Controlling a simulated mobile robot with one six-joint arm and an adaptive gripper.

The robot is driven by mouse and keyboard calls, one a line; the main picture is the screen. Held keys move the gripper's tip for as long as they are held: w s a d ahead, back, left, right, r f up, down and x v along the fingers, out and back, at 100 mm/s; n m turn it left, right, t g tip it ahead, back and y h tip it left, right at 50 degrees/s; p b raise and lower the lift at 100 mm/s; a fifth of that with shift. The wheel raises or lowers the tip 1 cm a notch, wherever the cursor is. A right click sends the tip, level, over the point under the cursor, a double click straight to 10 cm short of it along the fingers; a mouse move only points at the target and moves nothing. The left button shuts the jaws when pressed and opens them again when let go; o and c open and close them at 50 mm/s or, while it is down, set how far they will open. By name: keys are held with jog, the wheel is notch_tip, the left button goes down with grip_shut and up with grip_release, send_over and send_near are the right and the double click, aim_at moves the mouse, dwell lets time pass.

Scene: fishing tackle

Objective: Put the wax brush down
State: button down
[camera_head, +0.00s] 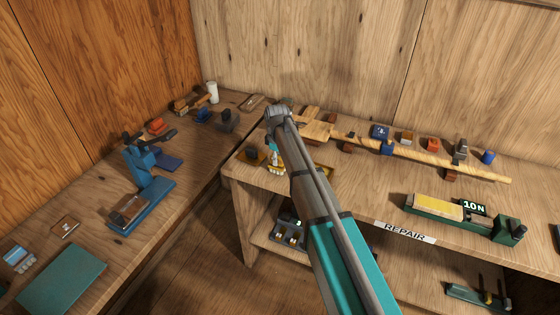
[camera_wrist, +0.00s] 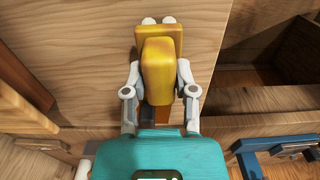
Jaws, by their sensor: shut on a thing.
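My gripper (camera_wrist: 158,88) is shut on a yellow block-shaped thing, which I take for the wax brush (camera_wrist: 159,66). Its narrow body sits between the two pale fingers, and a wider yellow end with small white tips points away from the wrist. In the head view my gripper (camera_head: 273,155) hangs at the front left corner of the repair bench (camera_head: 375,190), with the yellow brush (camera_head: 277,170) at its tip. My arm hides part of the bench behind it. I cannot tell whether the brush touches the bench top.
A dark block (camera_head: 254,155) stands just left of the brush. A long wooden rod (camera_head: 425,160) lies on supports across the bench. A green fixture (camera_head: 432,212) with a 10N display is at the right. The left bench (camera_head: 95,222) holds a blue vise (camera_head: 147,165) and a green mat (camera_head: 62,280).

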jog(key=shift+f, duration=0.15)
jog(key=shift+c, duration=2)
grip_release()
jog(key=shift+r, duration=0.25)
notch_tip(320, 180, up, 12)
jog(key=p, duration=1.2)
jog(key=shift+d, duration=0.1)
